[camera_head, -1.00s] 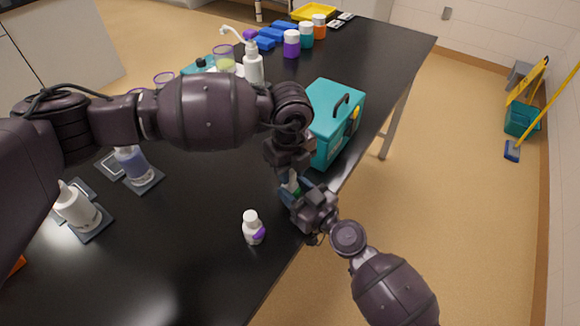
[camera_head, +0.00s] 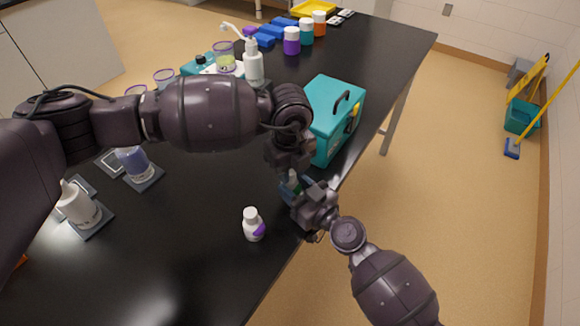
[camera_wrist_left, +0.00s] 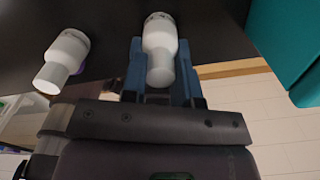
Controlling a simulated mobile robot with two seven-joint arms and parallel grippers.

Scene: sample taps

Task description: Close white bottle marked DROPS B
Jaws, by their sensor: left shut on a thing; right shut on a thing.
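A white bottle (camera_wrist_left: 160,40) shows in the left wrist view between two blue fingers, its narrower top toward the camera. Dark print shows near its far end, but I cannot read it. In the head view it is mostly hidden between my grippers; a small pale part (camera_head: 293,181) shows. My left gripper (camera_head: 290,172) comes down from above and is shut at the top of this bottle. My right gripper (camera_head: 292,190) reaches in from the lower right, shut around the bottle lower down. Whether the cap is fully seated cannot be seen.
Another white bottle with a purple mark (camera_head: 253,225) stands on the black table (camera_head: 190,265) close by, left of the grippers. A teal box with a handle (camera_head: 331,115) stands just behind. Dropper bottle (camera_head: 78,205) and other containers stand left. The table edge is close on the right.

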